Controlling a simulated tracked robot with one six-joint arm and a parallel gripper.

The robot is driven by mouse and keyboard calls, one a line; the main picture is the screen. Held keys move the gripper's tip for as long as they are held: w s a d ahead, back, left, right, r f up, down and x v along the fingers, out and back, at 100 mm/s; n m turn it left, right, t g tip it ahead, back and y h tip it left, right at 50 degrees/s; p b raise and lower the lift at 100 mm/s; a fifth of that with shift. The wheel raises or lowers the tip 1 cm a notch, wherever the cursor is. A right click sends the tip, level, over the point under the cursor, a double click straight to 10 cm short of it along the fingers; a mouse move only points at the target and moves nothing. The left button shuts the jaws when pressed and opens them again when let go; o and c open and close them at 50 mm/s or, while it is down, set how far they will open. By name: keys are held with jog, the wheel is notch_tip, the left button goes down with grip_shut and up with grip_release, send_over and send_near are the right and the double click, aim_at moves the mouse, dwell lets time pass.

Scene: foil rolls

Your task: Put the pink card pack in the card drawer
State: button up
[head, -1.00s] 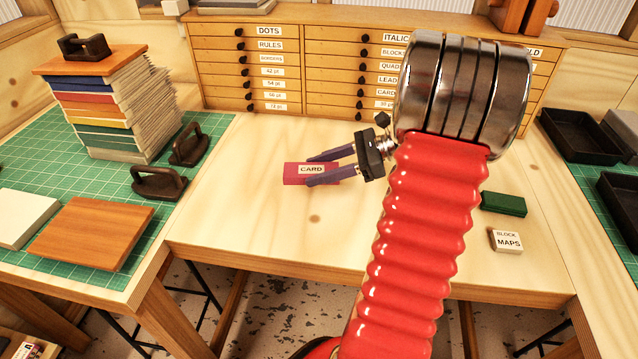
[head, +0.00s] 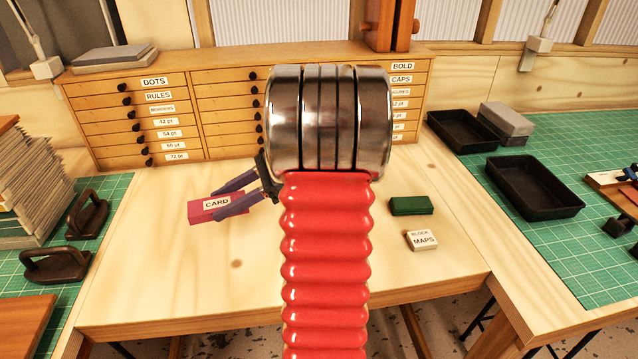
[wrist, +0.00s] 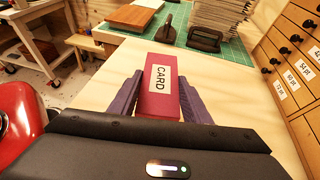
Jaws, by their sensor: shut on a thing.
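The pink card pack (head: 203,213), with a white CARD label, is on the left part of the wooden table (head: 160,285). My gripper (head: 215,203) has its two purple fingers along the pack's sides and is shut on it. The wrist view shows the pack (wrist: 158,104) between both fingers (wrist: 160,85), pointing away from the palm. I cannot tell whether the pack touches the table or is slightly above it. The drawer cabinet (head: 195,147) stands at the back with its visible drawers shut. My arm hides its middle labels, and I cannot see the card drawer's label.
A green box (head: 411,205) and a white MAPS block (head: 422,240) lie right of my arm. Black trays (head: 533,188) stand on the right green mat. Dark-handled tools (head: 55,266) and a paper stack (head: 25,190) are at left. The table's front middle is clear.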

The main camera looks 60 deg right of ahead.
jog(key=w+a+r+m+t+h, duration=0.1)
jog(key=w+a+r+m, duration=0.1)
jog(key=w+a, duration=0.65)
jog(key=w+a+r+m+t+h, duration=0.15)
jog(key=w+a, duration=0.35)
jog(key=w, duration=0.6)
jog(key=w+a+f+m+h, duration=0.1)
jog(key=w+a, duration=0.1)
jog(key=a, duration=0.5)
jog(key=w+a+m+t+h, duration=0.1)
jog(key=w+a+h, duration=0.1)
jog(key=a, duration=0.5)
jog(key=shift+f, duration=0.35)
jog(key=shift+w+m, duration=0.15)
jog(key=shift+m, duration=0.1)
